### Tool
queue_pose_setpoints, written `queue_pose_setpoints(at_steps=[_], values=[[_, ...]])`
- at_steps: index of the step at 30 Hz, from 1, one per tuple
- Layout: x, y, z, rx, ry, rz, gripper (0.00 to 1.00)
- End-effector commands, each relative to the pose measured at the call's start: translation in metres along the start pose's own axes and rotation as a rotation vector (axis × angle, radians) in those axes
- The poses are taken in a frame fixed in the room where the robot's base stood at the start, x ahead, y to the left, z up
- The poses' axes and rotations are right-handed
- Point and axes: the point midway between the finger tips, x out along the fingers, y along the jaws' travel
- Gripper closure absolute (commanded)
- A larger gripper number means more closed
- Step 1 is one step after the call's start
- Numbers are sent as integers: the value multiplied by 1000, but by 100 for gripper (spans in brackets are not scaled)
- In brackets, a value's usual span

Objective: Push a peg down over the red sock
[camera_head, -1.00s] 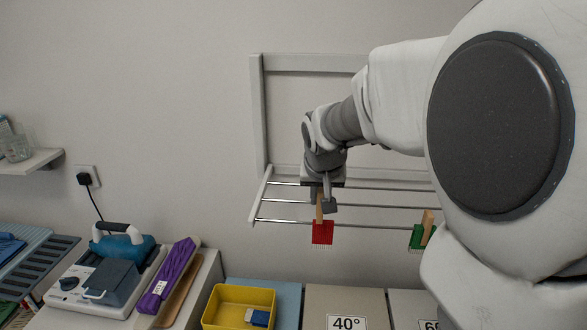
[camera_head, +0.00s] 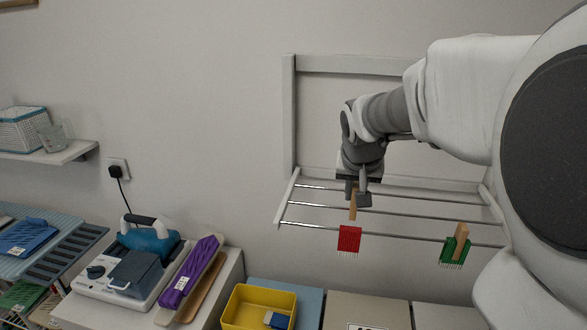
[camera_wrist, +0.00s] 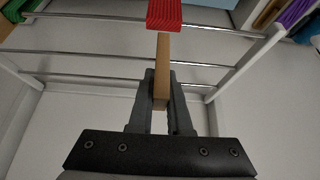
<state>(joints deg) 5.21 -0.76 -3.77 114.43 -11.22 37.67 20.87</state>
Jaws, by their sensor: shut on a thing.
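The red sock (camera_head: 349,240) hangs over the front rail of the wall drying rack (camera_head: 289,206). It also shows at the top of the wrist view (camera_wrist: 164,14). My gripper (camera_head: 357,194) is above the rack, shut on a wooden peg (camera_head: 353,206). In the wrist view the peg (camera_wrist: 162,62) is between the fingers (camera_wrist: 161,92) and reaches to the red sock's edge. I cannot tell whether the peg's tip goes over the sock and rail. A green sock (camera_head: 454,251) hangs to the right with another wooden peg (camera_head: 460,236) on it.
A yellow bin (camera_head: 236,317) stands below the rack. A steam iron (camera_head: 149,240) and a purple folded item (camera_head: 190,272) lie on the counter at left. A shelf (camera_head: 60,154) is on the wall at far left.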

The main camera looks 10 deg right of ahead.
Motion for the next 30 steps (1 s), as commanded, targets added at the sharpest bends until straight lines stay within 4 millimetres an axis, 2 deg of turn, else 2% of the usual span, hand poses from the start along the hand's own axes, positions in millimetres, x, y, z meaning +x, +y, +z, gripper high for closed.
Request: queue_pose_setpoints(at_steps=[30], values=[[46,0,27,0,-1,0,100]])
